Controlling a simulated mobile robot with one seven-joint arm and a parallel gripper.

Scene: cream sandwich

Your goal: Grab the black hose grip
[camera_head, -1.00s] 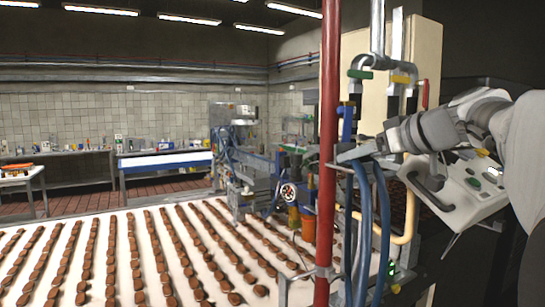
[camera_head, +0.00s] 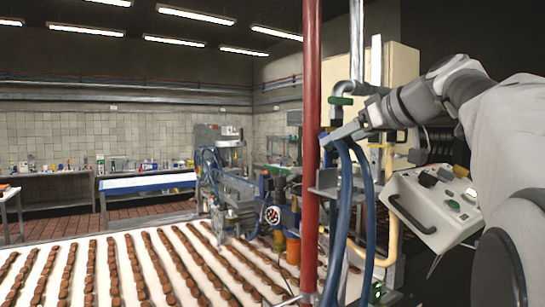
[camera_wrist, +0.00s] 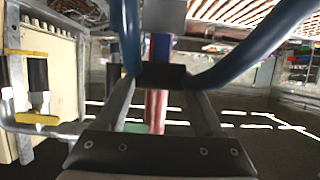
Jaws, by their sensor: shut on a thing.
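My gripper (camera_head: 332,139) is raised just right of the red pipe in the head view, with its fingers pointing left. In the wrist view its two fingers (camera_wrist: 163,84) converge and are shut on the black hose grip (camera_wrist: 163,74), a short dark block across the fingertips. The grip is hard to make out in the head view, where the gripper covers it. Blue hoses (camera_head: 347,215) hang in a loop below the gripper; they also curve past both sides of the grip in the wrist view (camera_wrist: 250,50).
The red pipe (camera_head: 311,90) stands close to the fingertips, with a grey bracket (camera_head: 325,185) below them. A green-handled valve (camera_head: 341,100) is just above. A control panel (camera_head: 435,210) sits beneath my arm. The conveyor (camera_head: 130,235) carries rows of brown cookies.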

